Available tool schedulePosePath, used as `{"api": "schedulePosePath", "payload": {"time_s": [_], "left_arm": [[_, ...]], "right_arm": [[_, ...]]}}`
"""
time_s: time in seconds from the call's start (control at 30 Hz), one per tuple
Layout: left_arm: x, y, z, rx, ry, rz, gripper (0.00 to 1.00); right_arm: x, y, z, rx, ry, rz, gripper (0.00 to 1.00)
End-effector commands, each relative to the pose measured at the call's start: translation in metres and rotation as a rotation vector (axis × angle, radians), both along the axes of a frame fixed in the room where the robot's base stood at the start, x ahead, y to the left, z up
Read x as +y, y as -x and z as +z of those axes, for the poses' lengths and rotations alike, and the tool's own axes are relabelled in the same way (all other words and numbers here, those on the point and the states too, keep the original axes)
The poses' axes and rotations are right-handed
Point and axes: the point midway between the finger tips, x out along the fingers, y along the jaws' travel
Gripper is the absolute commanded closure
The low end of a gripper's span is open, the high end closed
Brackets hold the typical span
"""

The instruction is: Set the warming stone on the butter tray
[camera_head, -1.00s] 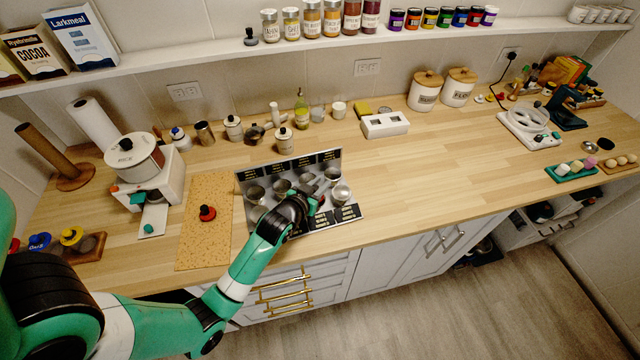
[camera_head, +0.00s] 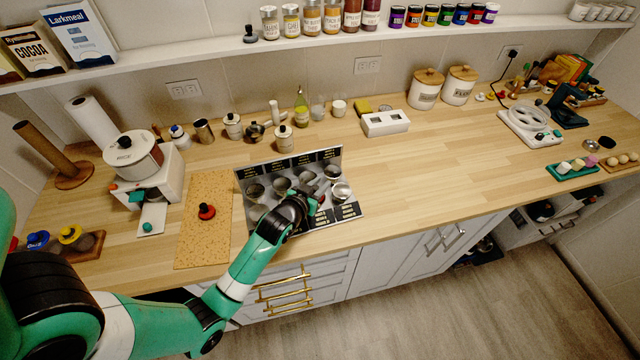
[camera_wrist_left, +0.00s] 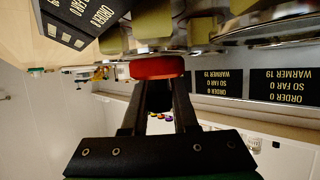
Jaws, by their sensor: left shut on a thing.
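My left gripper (camera_head: 308,196) is over the front right part of a metal rack (camera_head: 243,188) of several round pans, with black label plates at its back and front. In the left wrist view it is shut on a red round disc (camera_wrist_left: 157,67), held at the fingertips close to the pan rims. I cannot tell whether the disc touches a pan. Yellowish blocks (camera_wrist_left: 154,22) show in the pans there. The label plates (camera_wrist_left: 218,85) are readable, but I cannot tell which pan is the butter tray. My right gripper is not in view.
A cork mat (camera_head: 200,245) with a black-knobbed red piece (camera_head: 206,211) lies left of the rack. A white machine (camera_head: 160,190) stands further left. Jars and a white box (camera_head: 385,123) stand behind. The counter right of the rack is clear.

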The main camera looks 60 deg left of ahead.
Motion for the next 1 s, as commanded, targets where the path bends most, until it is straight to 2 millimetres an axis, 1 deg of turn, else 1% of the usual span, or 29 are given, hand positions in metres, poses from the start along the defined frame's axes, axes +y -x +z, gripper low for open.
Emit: {"api": "schedulePosePath", "payload": {"time_s": [0.13, 0.17, 0.3, 0.33, 0.63, 0.73, 0.87, 1.0], "left_arm": [[0.000, 0.000, -0.003, -0.001, -0.001, 0.000, 1.00], [0.000, 0.000, -0.002, -0.001, -0.001, 0.000, 0.68], [0.000, 0.000, -0.002, 0.000, 0.000, 0.000, 0.42], [0.000, 0.000, -0.002, 0.000, 0.000, 0.000, 0.38], [-0.001, 0.001, -0.002, 0.001, 0.001, 0.000, 0.38], [-0.005, 0.006, 0.000, 0.002, 0.001, 0.000, 0.38], [-0.018, 0.023, 0.010, 0.000, 0.000, -0.001, 0.38], [-0.037, 0.048, 0.022, 0.000, 0.001, -0.002, 0.38]], "right_arm": [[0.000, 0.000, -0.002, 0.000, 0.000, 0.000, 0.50], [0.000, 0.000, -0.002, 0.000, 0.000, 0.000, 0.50], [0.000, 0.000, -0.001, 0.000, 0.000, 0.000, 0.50], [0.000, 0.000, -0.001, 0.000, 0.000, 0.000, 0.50], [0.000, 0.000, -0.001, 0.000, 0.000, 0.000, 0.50], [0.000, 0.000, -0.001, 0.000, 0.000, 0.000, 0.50], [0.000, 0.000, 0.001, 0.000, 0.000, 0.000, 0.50], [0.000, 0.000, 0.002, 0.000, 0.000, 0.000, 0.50]]}}
